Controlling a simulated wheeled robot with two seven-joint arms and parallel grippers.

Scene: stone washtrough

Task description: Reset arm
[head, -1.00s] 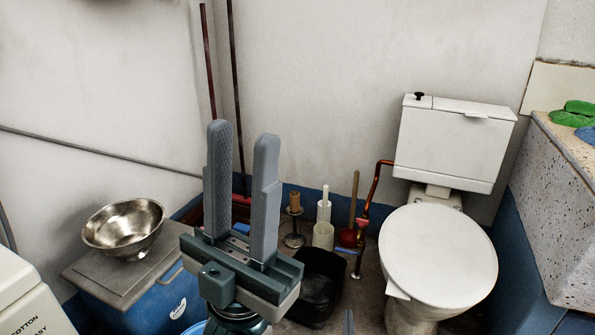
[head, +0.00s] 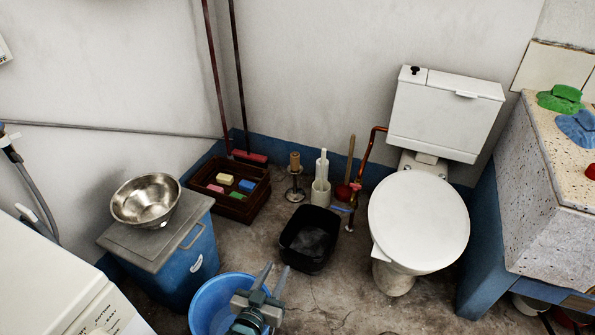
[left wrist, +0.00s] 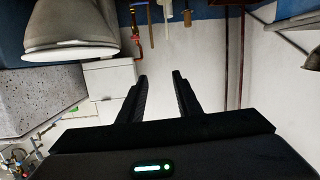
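My left gripper (head: 272,279) is low in the head view, in front of the blue bucket (head: 203,308), with its two fingers apart and nothing between them. In the left wrist view its dark fingers (left wrist: 161,77) are also apart and empty, and the room looks upside down there. My right gripper is not in view.
A toilet (head: 418,225) stands at the right, beside the speckled stone trough (head: 535,200). A black bin (head: 310,240), a brown crate (head: 235,206) and a blue box (head: 190,262) with a metal bowl (head: 146,201) stand behind. Some floor between bin and toilet is bare.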

